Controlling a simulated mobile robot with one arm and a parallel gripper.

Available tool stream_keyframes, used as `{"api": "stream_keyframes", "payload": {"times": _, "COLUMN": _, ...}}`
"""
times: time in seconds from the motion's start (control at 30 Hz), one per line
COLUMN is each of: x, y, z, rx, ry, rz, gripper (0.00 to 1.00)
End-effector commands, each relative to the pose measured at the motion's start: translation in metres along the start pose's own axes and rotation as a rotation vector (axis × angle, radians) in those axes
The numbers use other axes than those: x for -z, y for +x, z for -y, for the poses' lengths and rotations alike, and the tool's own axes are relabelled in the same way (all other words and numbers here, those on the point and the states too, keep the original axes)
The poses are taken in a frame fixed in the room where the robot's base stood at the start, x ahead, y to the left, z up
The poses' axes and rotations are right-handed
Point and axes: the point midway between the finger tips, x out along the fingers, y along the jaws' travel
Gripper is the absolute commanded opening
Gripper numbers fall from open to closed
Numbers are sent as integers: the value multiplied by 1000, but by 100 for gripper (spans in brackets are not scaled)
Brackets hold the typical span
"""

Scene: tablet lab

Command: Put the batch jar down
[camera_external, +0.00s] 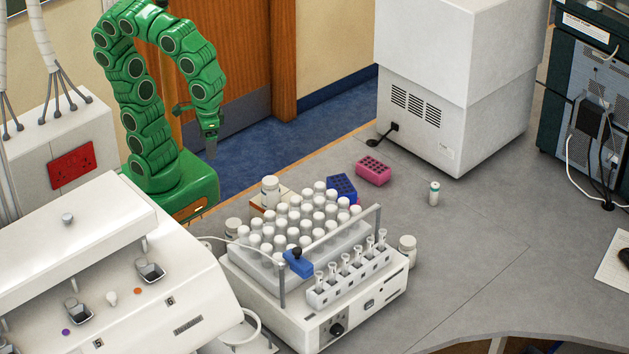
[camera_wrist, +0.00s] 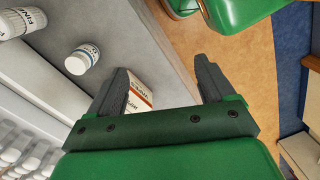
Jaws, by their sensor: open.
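My gripper (camera_external: 211,152) hangs over the floor side of the bench, pointing down. In the wrist view its two fingers (camera_wrist: 162,84) are apart with nothing held between them. A small white jar (camera_wrist: 82,59) with a teal-lettered label stands on the bench left of the fingers. A larger jar lettered "FIN" (camera_wrist: 20,22) is cut off at the upper left. In the external view white jars stand behind the rack (camera_external: 271,190), at its left (camera_external: 232,228) and at its right (camera_external: 407,247). I cannot tell which is the batch jar.
A wipes carton (camera_wrist: 140,94) sits at the bench edge, partly behind the left finger. A rack of white-capped bottles (camera_external: 305,215) on a white machine fills the middle bench. A pink rack (camera_external: 373,170) and a small vial (camera_external: 434,193) stand behind, with clear bench (camera_external: 490,240) at right.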

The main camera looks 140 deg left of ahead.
Motion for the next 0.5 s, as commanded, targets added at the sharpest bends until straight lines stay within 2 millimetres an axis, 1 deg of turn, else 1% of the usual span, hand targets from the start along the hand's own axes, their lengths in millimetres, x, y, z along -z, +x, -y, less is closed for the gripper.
{"api": "stream_keyframes", "payload": {"times": 0.03, "x": -8, "y": 4, "z": 7, "rx": 4, "ry": 86, "rz": 5, "gripper": 83}}
{"api": "stream_keyframes", "payload": {"times": 0.2, "x": -30, "y": 21, "z": 30, "rx": 26, "ry": 410, "rz": 20, "gripper": 83}}
{"api": "stream_keyframes", "payload": {"times": 0.4, "x": -53, "y": 40, "z": 56, "rx": 49, "ry": 794, "rz": 34, "gripper": 83}}
{"api": "stream_keyframes", "payload": {"times": 0.5, "x": -62, "y": 49, "z": 66, "rx": 60, "ry": 955, "rz": 41, "gripper": 83}}
